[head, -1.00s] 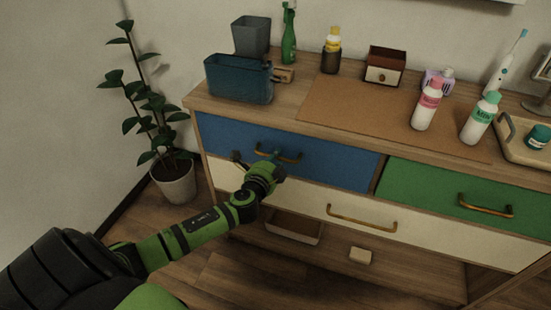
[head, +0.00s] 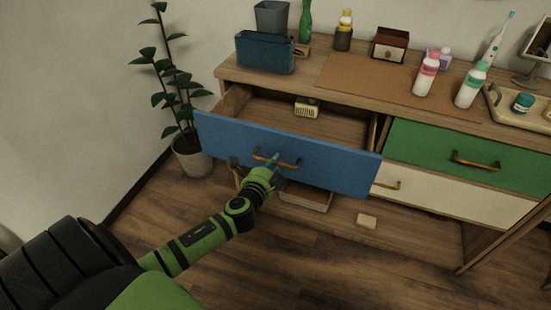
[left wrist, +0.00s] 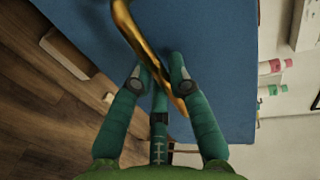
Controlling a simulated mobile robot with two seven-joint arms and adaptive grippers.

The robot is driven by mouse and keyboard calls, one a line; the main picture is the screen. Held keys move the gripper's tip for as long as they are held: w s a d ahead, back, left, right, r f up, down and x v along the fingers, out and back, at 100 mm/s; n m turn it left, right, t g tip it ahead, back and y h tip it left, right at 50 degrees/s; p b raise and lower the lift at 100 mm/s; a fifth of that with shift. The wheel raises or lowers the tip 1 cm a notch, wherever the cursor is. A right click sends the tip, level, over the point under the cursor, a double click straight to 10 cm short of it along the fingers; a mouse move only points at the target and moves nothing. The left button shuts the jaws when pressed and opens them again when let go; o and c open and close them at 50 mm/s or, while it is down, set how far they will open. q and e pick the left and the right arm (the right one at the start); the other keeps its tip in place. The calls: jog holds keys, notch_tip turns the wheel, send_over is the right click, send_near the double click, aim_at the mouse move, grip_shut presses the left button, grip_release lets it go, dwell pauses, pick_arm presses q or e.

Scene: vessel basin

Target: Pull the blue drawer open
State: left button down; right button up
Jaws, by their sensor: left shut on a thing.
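The blue drawer (head: 335,168) stands well out from the dresser in the head view, and its inside shows. A small pale slotted item (head: 306,107) lies in it near the back. The drawer's brass handle (head: 277,160) is on its front. My left gripper (head: 268,166) is at this handle, its arm coming from the lower left. In the left wrist view the green fingers (left wrist: 160,75) are closed around the brass handle (left wrist: 150,50), close to the blue front (left wrist: 215,60). My right gripper is not in view.
The green drawer (head: 420,155) and the cream drawer (head: 450,200) are shut. Bins, bottles and a tray stand on the dresser top (head: 330,75). A potted plant (head: 190,160) stands left of the dresser.

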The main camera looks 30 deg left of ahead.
pick_arm(q)
jog(key=shift+s+d, duration=0.15)
jog(key=shift+s, duration=0.6)
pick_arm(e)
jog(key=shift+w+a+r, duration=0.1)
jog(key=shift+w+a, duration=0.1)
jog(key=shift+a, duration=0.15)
pick_arm(q)
jog(key=c, duration=1.2)
grip_release()
jog(key=shift+o, duration=0.2)
jog(key=v, duration=1.2)
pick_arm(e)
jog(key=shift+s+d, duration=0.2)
